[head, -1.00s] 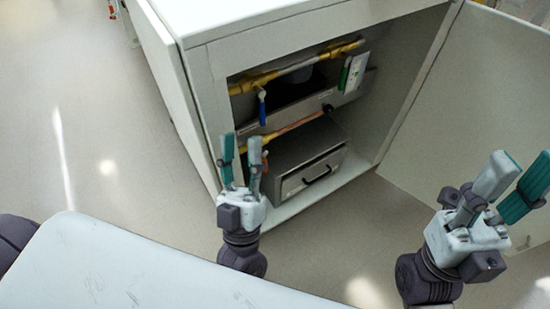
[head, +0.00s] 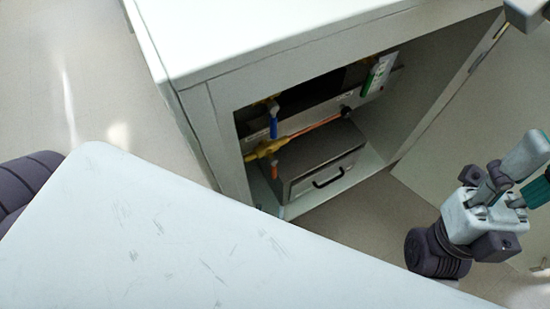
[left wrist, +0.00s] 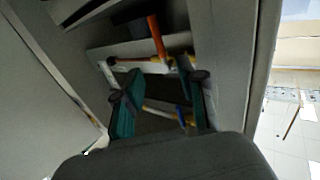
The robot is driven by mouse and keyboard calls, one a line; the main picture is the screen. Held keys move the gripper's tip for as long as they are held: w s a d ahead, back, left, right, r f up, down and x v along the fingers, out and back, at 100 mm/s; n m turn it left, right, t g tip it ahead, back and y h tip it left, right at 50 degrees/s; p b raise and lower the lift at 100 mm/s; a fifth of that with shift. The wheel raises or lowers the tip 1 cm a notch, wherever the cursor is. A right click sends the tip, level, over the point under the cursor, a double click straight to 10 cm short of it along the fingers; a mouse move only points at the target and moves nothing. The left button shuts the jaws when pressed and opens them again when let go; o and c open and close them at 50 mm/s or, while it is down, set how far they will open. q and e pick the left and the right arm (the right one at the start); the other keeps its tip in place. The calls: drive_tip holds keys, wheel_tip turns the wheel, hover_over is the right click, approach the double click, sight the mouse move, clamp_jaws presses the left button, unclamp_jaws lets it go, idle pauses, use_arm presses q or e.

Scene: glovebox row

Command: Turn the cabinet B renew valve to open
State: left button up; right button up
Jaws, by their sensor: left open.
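Cabinet B's lower bay (head: 214,125) stands open. Inside, a valve with a blue handle (head: 273,126) hangs above a yellow pipe fitting (head: 268,147). A valve with an orange handle (head: 274,171) is below it. No label shows which is the renew valve. In the left wrist view the scene is upside down. My left gripper (left wrist: 160,90) is open and empty there, facing the orange handle (left wrist: 156,36) and the blue handle (left wrist: 181,115); contact cannot be told. One gripper of mine (head: 531,175) shows at the head view's right edge, partly cut off; which arm bears it is unclear.
A metal box with a black handle (head: 325,165) sits on the bay floor. A green-and-white tag (head: 377,76) hangs at upper right inside. The open door (head: 465,130) stands to the right. The bay's side frame is close in the left wrist view (left wrist: 240,70).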

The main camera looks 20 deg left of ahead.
sight(274, 171)
use_arm(q)
drive_tip(key=b+x, duration=0.2)
drive_tip(key=x, duration=0.9)
drive_tip(key=shift+a+b, duration=0.1)
drive_tip(key=shift+b, duration=0.3)
drive_tip(key=shift+w+a, duration=0.15)
drive_tip(key=shift+w, duration=0.5)
clamp_jaws()
